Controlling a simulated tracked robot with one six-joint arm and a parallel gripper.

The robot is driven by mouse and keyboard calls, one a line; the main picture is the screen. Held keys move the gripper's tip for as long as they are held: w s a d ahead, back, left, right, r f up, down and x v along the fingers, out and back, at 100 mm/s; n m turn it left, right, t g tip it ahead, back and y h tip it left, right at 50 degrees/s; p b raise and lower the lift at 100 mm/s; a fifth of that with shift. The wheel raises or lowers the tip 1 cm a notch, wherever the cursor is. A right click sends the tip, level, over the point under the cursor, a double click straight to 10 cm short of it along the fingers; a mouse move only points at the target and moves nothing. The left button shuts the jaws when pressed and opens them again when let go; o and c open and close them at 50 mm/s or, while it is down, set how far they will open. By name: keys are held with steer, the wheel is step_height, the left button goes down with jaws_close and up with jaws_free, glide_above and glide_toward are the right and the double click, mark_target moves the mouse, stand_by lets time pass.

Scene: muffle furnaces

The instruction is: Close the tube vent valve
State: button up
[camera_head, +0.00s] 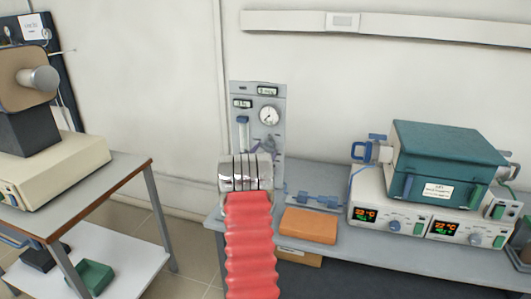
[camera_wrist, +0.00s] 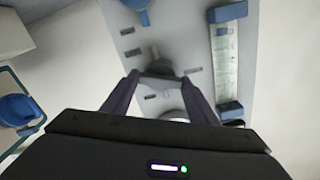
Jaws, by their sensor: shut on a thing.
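A grey gas panel (camera_head: 276,96) stands upright against the wall in the head view, with a round gauge (camera_head: 269,115) and a blue-capped flow tube (camera_head: 243,132). In the wrist view my gripper (camera_wrist: 160,80) is at this panel (camera_wrist: 180,25), its two dark fingers on either side of a dark grey knob (camera_wrist: 160,72). It is shut on this knob. No readable label shows whether this is the tube vent valve.
A teal tube furnace (camera_head: 445,160) on controllers stands on the right bench, with a blue fitting (camera_head: 377,150) at its left end. An orange block (camera_head: 309,225) lies on the bench near my arm. A left table (camera_head: 125,172) carries another apparatus (camera_head: 50,170).

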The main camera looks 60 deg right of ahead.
steer(key=n, duration=0.4)
steer(key=shift+s+f+n, duration=0.1)
steer(key=shift+f+n, duration=0.1)
steer(key=shift+n, duration=0.1)
stand_by(0.4)
steer(key=o, duration=1)
steer(key=shift+o, duration=0.2)
steer(key=shift+r, duration=0.1)
steer(key=shift+a, duration=0.35)
steer(key=s+a, duration=0.2)
steer(key=a, duration=1.1)
